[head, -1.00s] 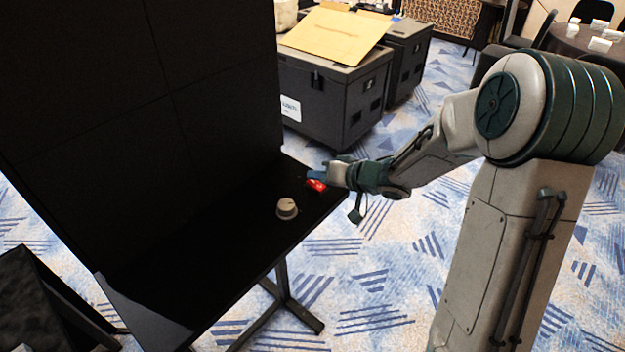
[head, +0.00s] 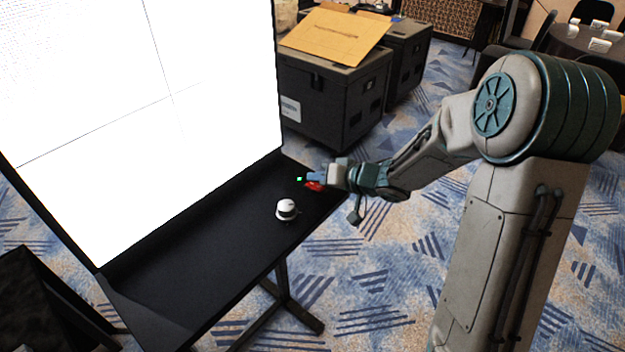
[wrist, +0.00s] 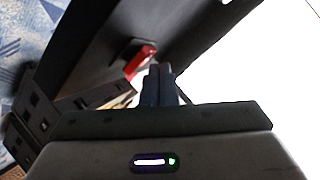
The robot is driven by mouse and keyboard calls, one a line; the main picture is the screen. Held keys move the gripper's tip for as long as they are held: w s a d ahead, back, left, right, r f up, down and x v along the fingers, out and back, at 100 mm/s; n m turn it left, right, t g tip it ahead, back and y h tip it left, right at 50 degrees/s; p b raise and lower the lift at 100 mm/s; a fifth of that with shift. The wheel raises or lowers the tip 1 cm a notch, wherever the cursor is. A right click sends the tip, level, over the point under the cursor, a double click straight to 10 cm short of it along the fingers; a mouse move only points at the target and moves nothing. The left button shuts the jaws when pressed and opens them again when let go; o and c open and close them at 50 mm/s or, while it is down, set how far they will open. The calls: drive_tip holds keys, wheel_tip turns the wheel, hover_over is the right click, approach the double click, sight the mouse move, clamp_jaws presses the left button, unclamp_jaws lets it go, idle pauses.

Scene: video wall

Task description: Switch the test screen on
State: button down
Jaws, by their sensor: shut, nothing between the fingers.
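The test screen (head: 130,90) is a tall panel wall at the left of the head view, lit bright white with thin dark seams. It also shows white in the wrist view (wrist: 260,75). A red switch lever (head: 314,186) stands on the black shelf below the screen, at its right end. It also shows in the wrist view (wrist: 141,60). A small green light (head: 299,179) glows beside it. My gripper (head: 312,176) is shut and empty, right by the red lever; its fingers (wrist: 158,84) partly cover that area. I cannot tell if they touch.
A white-and-grey knob (head: 286,209) stands on the black shelf (head: 225,250), left of my gripper. Dark road cases (head: 335,100) with a cardboard sheet (head: 335,35) on top stand behind. The patterned carpet in front of the shelf is clear.

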drive_tip(key=shift+s+d+r+p, duration=0.1)
drive_tip(key=shift+d+r+p, duration=0.05)
drive_tip(key=shift+r+p, duration=0.55)
drive_tip(key=r+p, duration=0.1)
drive_tip(key=p, duration=0.1)
drive_tip(key=d+r+p, duration=0.1)
drive_tip(key=r+p, duration=0.1)
drive_tip(key=s+r+p, duration=0.1)
drive_tip(key=p, duration=0.1)
drive_tip(key=shift+d+r, duration=0.15)
drive_tip(key=shift+r, duration=0.15)
